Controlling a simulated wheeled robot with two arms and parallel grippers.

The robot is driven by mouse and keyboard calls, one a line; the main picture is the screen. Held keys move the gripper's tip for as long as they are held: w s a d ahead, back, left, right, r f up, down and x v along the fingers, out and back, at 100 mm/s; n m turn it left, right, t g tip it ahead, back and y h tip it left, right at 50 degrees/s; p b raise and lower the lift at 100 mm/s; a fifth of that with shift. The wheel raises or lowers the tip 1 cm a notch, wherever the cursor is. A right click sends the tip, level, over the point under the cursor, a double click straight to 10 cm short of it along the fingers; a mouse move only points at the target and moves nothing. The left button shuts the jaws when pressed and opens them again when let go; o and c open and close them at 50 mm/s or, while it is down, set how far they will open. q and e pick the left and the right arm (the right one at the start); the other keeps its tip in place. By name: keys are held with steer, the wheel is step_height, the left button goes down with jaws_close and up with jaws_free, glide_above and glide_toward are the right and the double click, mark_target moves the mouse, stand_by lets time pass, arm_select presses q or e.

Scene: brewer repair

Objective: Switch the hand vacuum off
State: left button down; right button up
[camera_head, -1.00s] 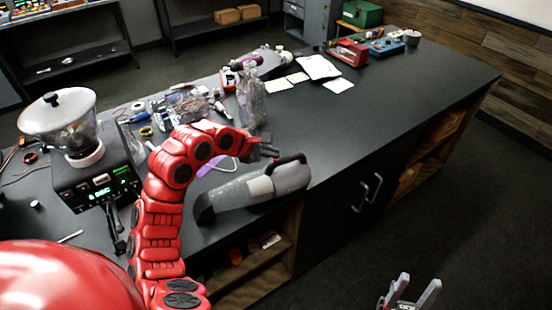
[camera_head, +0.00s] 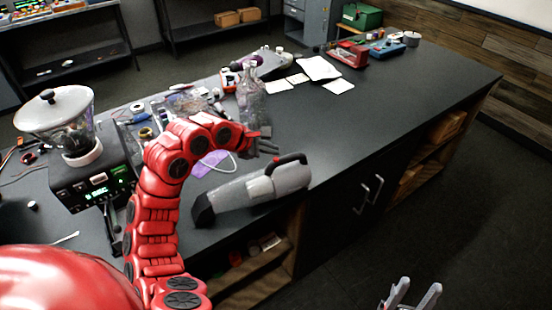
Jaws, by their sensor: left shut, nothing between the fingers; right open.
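The hand vacuum (camera_head: 262,190) lies near the front edge of the dark workbench. It has a grey body, a black nozzle pointing left and a handle (camera_head: 290,159) at its upper right, with red showing on top. My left gripper (camera_head: 274,149) is shut and empty, just above and left of the handle, apparently apart from it. The state of the vacuum's switch cannot be made out. My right gripper (camera_head: 412,292) is open and empty, low at the bottom edge, in front of the bench.
A brewer or grinder with a clear hopper (camera_head: 62,118) stands at the left. A clear bottle (camera_head: 251,98) and a purple item (camera_head: 211,164) are behind my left arm. Papers (camera_head: 318,70) and a red tool (camera_head: 347,54) lie farther back. The right bench top (camera_head: 400,105) is clear.

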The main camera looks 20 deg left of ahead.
arm_select(q)
step_height(320, 180, up, 6)
steer(key=shift+f+b, duration=0.15)
steer(key=shift+b, duration=0.55)
